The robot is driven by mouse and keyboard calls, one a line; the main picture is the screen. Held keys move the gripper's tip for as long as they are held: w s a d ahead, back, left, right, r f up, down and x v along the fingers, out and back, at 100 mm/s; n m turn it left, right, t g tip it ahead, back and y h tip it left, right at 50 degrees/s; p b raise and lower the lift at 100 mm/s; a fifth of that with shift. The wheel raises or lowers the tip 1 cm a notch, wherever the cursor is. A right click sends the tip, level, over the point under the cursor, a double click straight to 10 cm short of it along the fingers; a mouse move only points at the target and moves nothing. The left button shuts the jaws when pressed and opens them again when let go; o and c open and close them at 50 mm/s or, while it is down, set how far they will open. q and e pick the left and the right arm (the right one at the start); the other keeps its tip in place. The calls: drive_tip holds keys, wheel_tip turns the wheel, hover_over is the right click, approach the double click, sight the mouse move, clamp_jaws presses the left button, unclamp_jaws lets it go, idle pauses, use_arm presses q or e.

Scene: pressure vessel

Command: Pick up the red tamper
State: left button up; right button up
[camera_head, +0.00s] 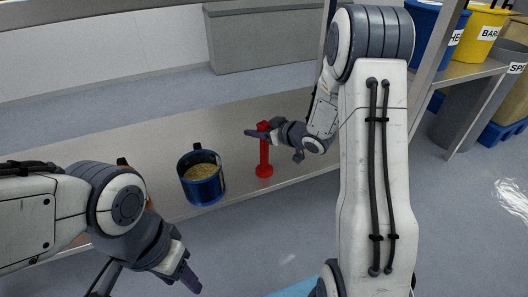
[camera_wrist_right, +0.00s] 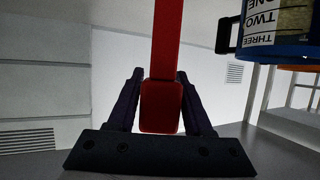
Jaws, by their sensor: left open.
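The red tamper (camera_head: 264,155) is upright near the front edge of the bench (camera_head: 140,158), its round base low at the bench top. My right gripper (camera_head: 270,134) reaches it from the right, near its upper end, and partly covers it. In the right wrist view the red tamper (camera_wrist_right: 162,104) lies between the two dark fingers (camera_wrist_right: 160,95), which sit close against both its sides; the gripper looks shut on it. My left gripper (camera_head: 182,268) is open and empty at the lower left, in front of the bench, away from the tamper.
A blue pot (camera_head: 203,190) with yellowish grains stands on the bench left of the tamper; it also shows in the right wrist view (camera_wrist_right: 285,48). An orange-red thing is mostly hidden behind my left arm. Blue and yellow bins (camera_head: 478,35) stand on a shelf at the upper right.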

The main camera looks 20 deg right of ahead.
clamp_jaws()
idle(1.2)
